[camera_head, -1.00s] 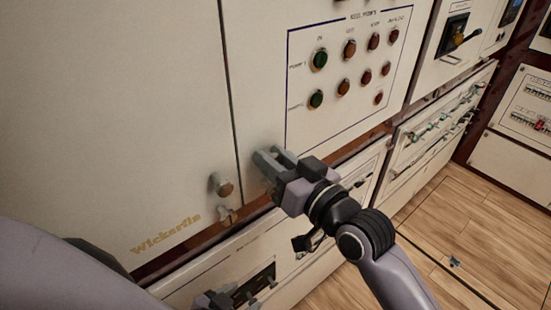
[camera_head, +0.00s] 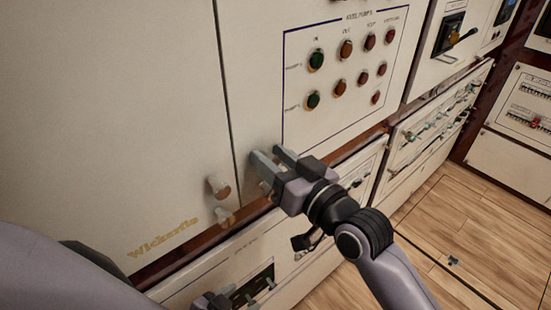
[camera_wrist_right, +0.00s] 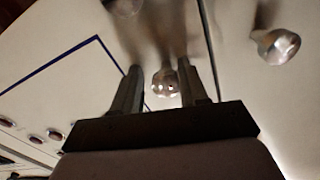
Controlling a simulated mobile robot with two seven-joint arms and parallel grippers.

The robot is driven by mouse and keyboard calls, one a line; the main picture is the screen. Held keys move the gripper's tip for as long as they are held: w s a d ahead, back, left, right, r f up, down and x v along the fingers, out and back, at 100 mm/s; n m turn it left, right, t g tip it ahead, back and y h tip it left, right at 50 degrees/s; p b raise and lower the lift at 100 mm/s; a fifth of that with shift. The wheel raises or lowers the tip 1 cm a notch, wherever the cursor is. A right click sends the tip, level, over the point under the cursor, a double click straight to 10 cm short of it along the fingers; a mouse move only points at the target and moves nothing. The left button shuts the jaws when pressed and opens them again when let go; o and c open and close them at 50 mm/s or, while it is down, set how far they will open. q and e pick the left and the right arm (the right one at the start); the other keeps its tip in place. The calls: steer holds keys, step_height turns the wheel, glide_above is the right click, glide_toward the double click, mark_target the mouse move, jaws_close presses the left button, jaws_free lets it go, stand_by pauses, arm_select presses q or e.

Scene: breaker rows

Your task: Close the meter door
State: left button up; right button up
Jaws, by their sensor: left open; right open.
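No meter shows, and I cannot tell for certain which cream panel is the meter door. The button panel (camera_head: 350,118), with green, amber and red buttons inside a blue outline, stands beside the large plain panel (camera_head: 120,110) marked "Wickertin", with a narrow seam between them. My right gripper (camera_head: 268,157) is open at the button panel's lower left corner. In the right wrist view a round metal knob (camera_wrist_right: 165,82) lies between its spread fingers; contact cannot be told. My left gripper (camera_head: 228,299) is open at the bottom edge, partly cut off, in front of the lower panels.
Another knob (camera_head: 218,185) sticks out at the plain panel's lower right corner; it also shows in the right wrist view (camera_wrist_right: 277,46). Lower panels with handles (camera_head: 435,125) run along the right. The wooden floor (camera_head: 450,230) is clear at the lower right.

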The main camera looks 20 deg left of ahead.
steer(key=shift+s+a+r, duration=0.25)
steer(key=shift+s+a, duration=0.05)
steer(key=shift+s, duration=0.05)
steer(key=shift+s+d+f, duration=0.15)
steer(key=shift+s+d, duration=0.05)
steer(key=shift+d, duration=0.1)
steer(key=v, duration=0.6)
steer(key=shift+w+d+b, duration=0.2)
steer(key=shift+d+b, duration=0.2)
steer(key=shift+d, duration=0.1)
steer(key=shift+f, duration=0.15)
steer(key=w+d+f+m+t+h, duration=0.1)
steer(key=d+f+m+t+h, duration=0.45)
steer(key=d+f, duration=0.95)
steer(key=s+d+f+m+g+h, duration=0.2)
steer(key=s+d+f+h, duration=0.6)
steer(key=s+d+f, duration=0.4)
steer(key=d+f+g, duration=0.1)
steer(key=d+f, duration=0.3)
steer(key=d, duration=0.1)
steer(key=shift+f, duration=0.15)
